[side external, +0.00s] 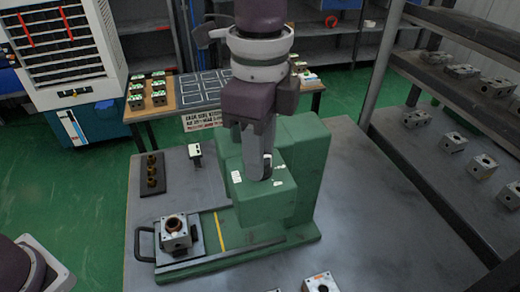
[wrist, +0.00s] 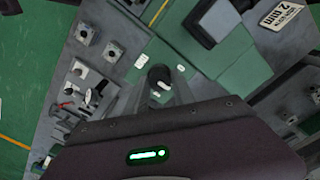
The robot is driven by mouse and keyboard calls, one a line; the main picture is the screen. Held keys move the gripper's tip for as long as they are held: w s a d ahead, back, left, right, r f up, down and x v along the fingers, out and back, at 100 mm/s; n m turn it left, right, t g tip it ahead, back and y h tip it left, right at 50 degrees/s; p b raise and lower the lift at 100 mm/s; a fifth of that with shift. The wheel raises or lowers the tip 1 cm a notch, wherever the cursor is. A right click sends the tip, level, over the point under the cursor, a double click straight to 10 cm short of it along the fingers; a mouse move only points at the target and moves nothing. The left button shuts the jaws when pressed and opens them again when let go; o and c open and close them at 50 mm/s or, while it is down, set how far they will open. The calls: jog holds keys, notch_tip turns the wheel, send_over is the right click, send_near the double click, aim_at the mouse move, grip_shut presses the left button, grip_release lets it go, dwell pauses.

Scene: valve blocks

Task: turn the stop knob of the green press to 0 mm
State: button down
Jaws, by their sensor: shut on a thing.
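The green press (side external: 305,165) stands on the grey bench in the side view, with white labels on top of its front head. My gripper (side external: 265,172) points down onto that head, and its fingers hide the stop knob there. In the wrist view the stop knob (wrist: 159,74) is dark and round with a white pointer mark. My gripper (wrist: 166,88) is shut on it, with the fingers partly hidden by the hand. Small white labels (wrist: 141,61) sit around the knob, too small to read.
A valve block (side external: 175,238) with a copper-coloured ring sits on the press's slide at left, beside a dark handle (side external: 144,243). A dark tray (side external: 152,187) holds brass pieces. More blocks (side external: 320,283) stand at the front edge. A shelf rack (side external: 440,115) rises at right.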

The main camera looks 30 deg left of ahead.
jog(key=shift+n, duration=0.3)
jog(key=n, duration=1.1)
dwell(0.4)
jog(key=c, duration=1.1)
grip_release()
jog(key=shift+o, duration=0.2)
jog(key=shift+r, duration=0.1)
